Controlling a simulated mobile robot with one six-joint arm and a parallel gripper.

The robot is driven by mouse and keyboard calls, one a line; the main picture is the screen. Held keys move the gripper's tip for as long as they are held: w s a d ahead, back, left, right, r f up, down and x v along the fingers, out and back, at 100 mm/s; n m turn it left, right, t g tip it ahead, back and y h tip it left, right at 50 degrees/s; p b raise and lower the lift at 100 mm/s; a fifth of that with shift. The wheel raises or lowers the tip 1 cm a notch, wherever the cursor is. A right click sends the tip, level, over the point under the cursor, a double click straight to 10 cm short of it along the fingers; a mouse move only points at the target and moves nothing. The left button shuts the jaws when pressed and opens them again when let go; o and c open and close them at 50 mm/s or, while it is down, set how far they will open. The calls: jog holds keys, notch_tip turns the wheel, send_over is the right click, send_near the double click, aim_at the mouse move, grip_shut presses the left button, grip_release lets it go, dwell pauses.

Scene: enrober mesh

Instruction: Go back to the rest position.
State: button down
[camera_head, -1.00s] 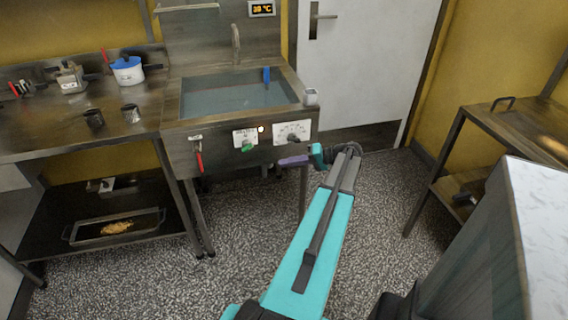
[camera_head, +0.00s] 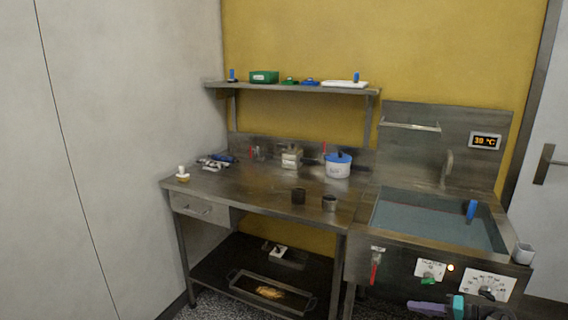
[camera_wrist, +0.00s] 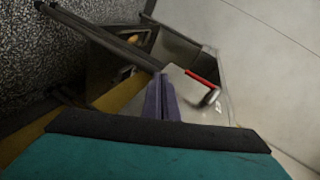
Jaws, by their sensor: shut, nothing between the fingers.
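My gripper (camera_head: 428,308) shows at the bottom right edge of the head view, low in front of the sink unit's control panel. Its purple fingers are together and hold nothing; a teal part of my arm is behind them. In the wrist view the closed purple fingers (camera_wrist: 162,99) point toward the sink unit's front, where a red-handled lever (camera_wrist: 202,78) shows just beyond and right of them. I cannot tell the exact gap between them.
The steel sink unit (camera_head: 392,256) with its water-filled basin (camera_head: 430,222) stands at right. A steel table (camera_head: 250,185) adjoins it, holding a blue-lidded pot (camera_head: 338,166) and two dark cups. A wall shelf (camera_head: 300,89) hangs above. A white door (camera_head: 548,200) is at far right.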

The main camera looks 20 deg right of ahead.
jog(key=w+a+f+n+g+y, duration=0.1)
jog(key=w+a+f, duration=0.1)
jog(key=w+a, duration=0.35)
jog(key=w+a+f+n+g+y, duration=0.1)
jog(key=w+a+f+g+y, duration=0.1)
jog(key=a, duration=0.6)
jog(key=w+a+f+n+g+y, duration=0.1)
jog(key=w+a+f, duration=0.25)
jog(key=a, duration=0.35)
jog(key=a+f+n+g+p, duration=0.1)
jog(key=a+f+g, duration=0.25)
jog(key=a, duration=0.85)
jog(key=a+f+n+g, duration=0.25)
jog(key=a+f, duration=0.25)
jog(key=a, duration=0.6)
jog(key=s+a+f+n+g+h+p, duration=0.15)
jog(key=s+a+f+g, duration=0.25)
jog(key=s+a, duration=0.45)
jog(key=s+a+f+g+h, duration=0.25)
jog(key=s+a+f, duration=0.25)
jog(key=s+a, duration=0.3)
jog(key=s+a+f+n+g+h, duration=0.2)
jog(key=s+f+g+h, duration=0.1)
jog(key=s, duration=0.6)
jog(key=s+d+f+m+t+h, duration=0.1)
jog(key=d+h, duration=0.3)
jog(key=d, duration=0.3)
jog(key=shift+s+d+f+m+t, duration=0.15)
jog(key=shift+s+d+m+t, duration=0.2)
jog(key=shift+d+m, duration=0.05)
